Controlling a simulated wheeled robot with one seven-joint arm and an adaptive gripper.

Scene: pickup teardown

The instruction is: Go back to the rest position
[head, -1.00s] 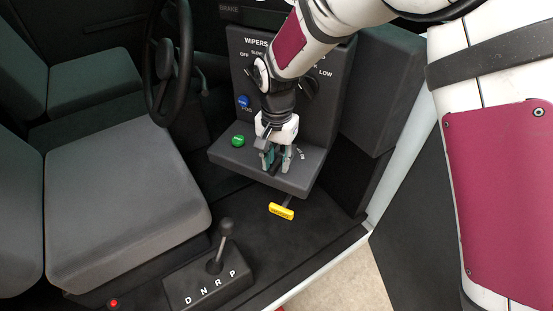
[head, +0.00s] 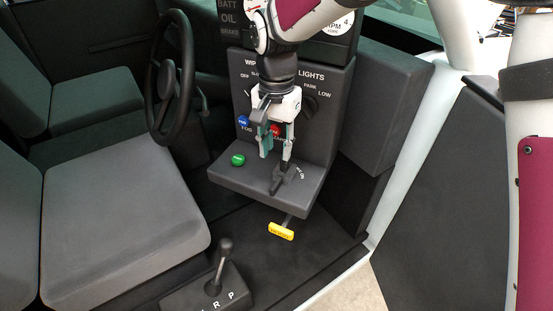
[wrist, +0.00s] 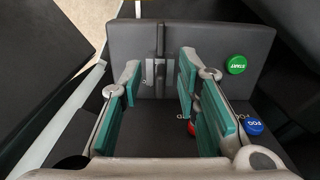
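My gripper (head: 276,156) hangs above the ledge of the dark dashboard panel (head: 225,178), its fingers pointing down. In the wrist view my gripper (wrist: 157,85) has its green-padded fingers wide apart, with nothing held between them. A dark lever switch (head: 281,181) stands on the ledge just below and apart from the fingertips. In the wrist view the lever switch (wrist: 160,45) shows beyond the gap between the fingers.
The ledge carries a green button (head: 238,160); a blue FOG button (head: 243,121) and a partly hidden red button (head: 275,130) are on the upright panel. A yellow handle (head: 281,231) hangs below. The steering wheel (head: 180,75), seat (head: 125,190) and gear lever (head: 225,250) are to the left.

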